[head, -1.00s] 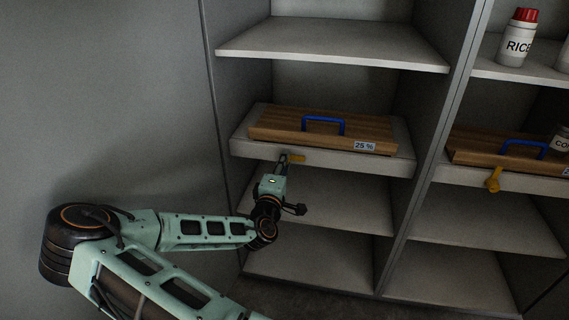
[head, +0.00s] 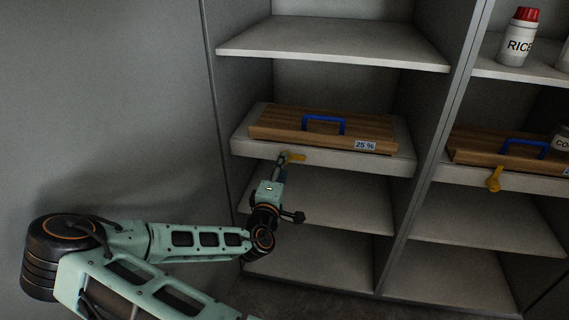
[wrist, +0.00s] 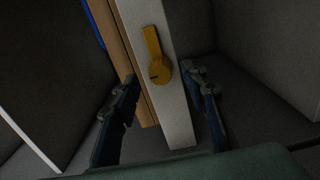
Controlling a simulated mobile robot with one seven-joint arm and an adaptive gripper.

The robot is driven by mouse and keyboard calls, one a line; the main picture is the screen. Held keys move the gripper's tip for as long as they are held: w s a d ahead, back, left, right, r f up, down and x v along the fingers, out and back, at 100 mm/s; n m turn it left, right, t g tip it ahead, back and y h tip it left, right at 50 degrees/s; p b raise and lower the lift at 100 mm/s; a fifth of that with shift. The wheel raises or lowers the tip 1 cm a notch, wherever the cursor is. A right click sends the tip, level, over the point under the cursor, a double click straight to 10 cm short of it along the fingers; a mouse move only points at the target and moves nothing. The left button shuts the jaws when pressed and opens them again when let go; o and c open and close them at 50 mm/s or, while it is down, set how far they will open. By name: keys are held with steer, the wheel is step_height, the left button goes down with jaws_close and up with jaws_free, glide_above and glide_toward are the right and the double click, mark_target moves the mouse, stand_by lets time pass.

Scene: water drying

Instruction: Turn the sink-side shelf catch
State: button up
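A yellow catch (head: 295,157) sits on the front edge of the left unit's middle shelf (head: 355,161). Its handle lies along the edge and points right in the head view. In the wrist view, the catch (wrist: 160,72) has a round hub with a dark mark. My gripper (head: 283,163) is just in front of and below the catch's left end. In the wrist view, its two dark fingers are spread to either side of the hub, with visible gaps. The gripper is open and holds nothing. The fingertips are small and partly hidden in the head view.
A wooden board (head: 270,125) with a blue handle and a "25 %" label lies on this shelf. The shelves below are empty.

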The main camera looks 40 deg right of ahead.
steer(key=v, duration=0.9)
